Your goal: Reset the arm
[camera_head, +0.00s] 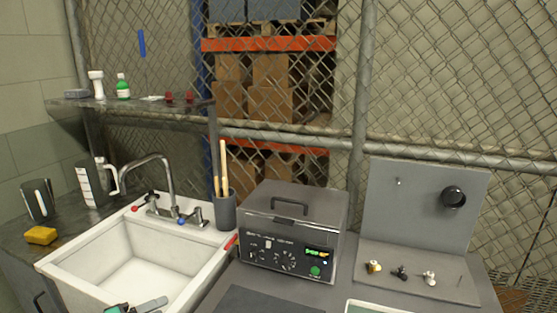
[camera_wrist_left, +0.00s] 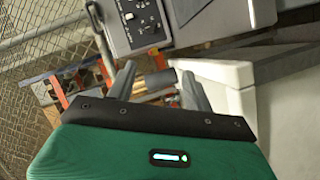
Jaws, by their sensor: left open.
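My left gripper (camera_head: 137,305) shows only partly at the bottom edge of the head view, low in front of the sink. In the left wrist view its two grey fingers (camera_wrist_left: 158,72) are apart with nothing held between them. The grey tank (camera_head: 288,232) stands on the counter to the right of the sink. Its lid is down, and its front panel has knobs, a lit green display and a green button. The tank's panel also shows at the top of the left wrist view (camera_wrist_left: 138,22), apart from the fingers. My right gripper is out of view.
A white sink (camera_head: 150,254) with a faucet (camera_head: 165,185) lies at the left. A dark cup (camera_head: 225,211) of wooden-handled tools stands between sink and tank. A grey stand (camera_head: 430,205) with several small fittings is at the right. A wire fence (camera_head: 420,90) closes off the back.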

